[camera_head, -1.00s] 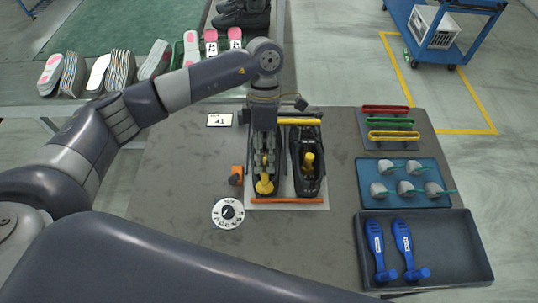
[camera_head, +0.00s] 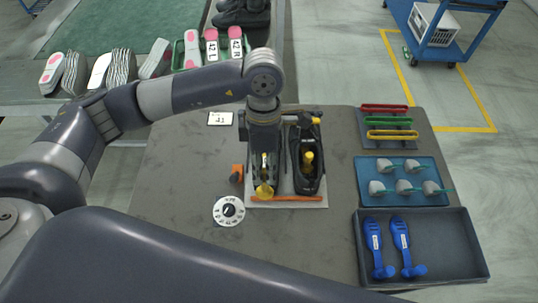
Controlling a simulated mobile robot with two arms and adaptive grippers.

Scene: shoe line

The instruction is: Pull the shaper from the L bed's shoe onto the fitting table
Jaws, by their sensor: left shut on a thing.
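The bed (camera_head: 312,201) holds two dark shoes side by side. The right-hand shoe (camera_head: 306,180) is in plain view with a yellow-knobbed shaper (camera_head: 308,158) in it. My left gripper (camera_head: 264,180) points down over the left-hand shoe, which it mostly hides. It is shut on the shaper there, whose yellow knob (camera_head: 264,190) shows at the fingertips. I cannot tell how far this shaper is out of the shoe. The grey fitting table (camera_head: 180,185) lies around the bed. My right gripper is out of view.
A dark tray (camera_head: 448,270) with two blue shapers (camera_head: 376,250) stands at the front right. Behind it are a blue mat (camera_head: 440,198) with several grey pieces and a rack of coloured bars (camera_head: 392,134). A white dial (camera_head: 228,211) lies front left. The left tabletop is mostly clear.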

